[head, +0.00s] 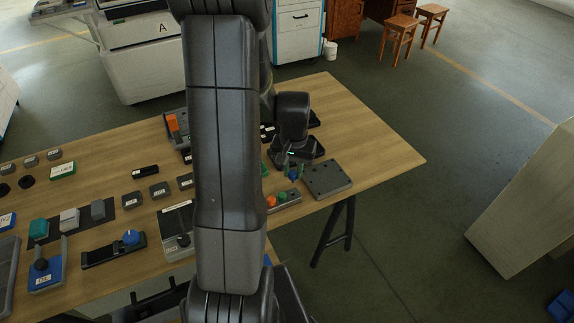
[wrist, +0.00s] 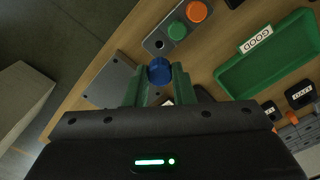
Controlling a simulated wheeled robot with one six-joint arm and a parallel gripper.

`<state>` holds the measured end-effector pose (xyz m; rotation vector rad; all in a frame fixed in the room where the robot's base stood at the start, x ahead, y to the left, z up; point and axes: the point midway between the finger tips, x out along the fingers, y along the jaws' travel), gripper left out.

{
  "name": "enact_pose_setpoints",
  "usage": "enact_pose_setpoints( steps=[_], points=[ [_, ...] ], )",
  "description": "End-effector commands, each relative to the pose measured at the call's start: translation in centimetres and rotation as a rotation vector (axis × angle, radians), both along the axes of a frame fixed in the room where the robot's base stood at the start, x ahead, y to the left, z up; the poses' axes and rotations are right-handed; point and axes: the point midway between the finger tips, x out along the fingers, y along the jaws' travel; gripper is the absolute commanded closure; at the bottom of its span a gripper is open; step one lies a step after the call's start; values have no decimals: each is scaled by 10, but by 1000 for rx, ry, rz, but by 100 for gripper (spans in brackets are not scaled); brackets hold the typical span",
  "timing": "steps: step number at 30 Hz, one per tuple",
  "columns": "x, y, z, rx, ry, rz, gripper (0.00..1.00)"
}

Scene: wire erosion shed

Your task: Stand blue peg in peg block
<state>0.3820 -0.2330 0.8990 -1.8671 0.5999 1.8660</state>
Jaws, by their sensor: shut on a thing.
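My gripper (head: 291,168) is shut on the blue peg (wrist: 159,71), whose round blue end shows between the green fingertips (wrist: 160,82) in the wrist view. In the head view the blue peg (head: 293,176) hangs below the jaws, between two grey blocks. One is a narrow grey block (head: 289,205) holding a green and an orange peg; the wrist view shows a dark empty hole at its end (wrist: 156,44). The other is a flat square grey block (head: 328,181) with small dark marks. The frames do not name either as the peg block. The peg's lower end is unclear.
A green tray marked GOOD (wrist: 277,53) lies beside the narrow block. Several labelled blocks and fixtures, including a blue-knobbed one (head: 131,238), fill the table's left. The table's right corner (head: 390,155) is bare. My arm hides the middle.

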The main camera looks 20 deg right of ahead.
Motion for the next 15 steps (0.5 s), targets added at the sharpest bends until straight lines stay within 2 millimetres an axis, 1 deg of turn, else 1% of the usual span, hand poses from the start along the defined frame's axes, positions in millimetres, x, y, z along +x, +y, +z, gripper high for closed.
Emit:
enact_pose_setpoints(
  steps=[5, 15],
  points=[
    [0, 0, -10, 1, 1, 0, 99],
    [0, 0, -40, 0, 0, 1, 99]
  ],
)
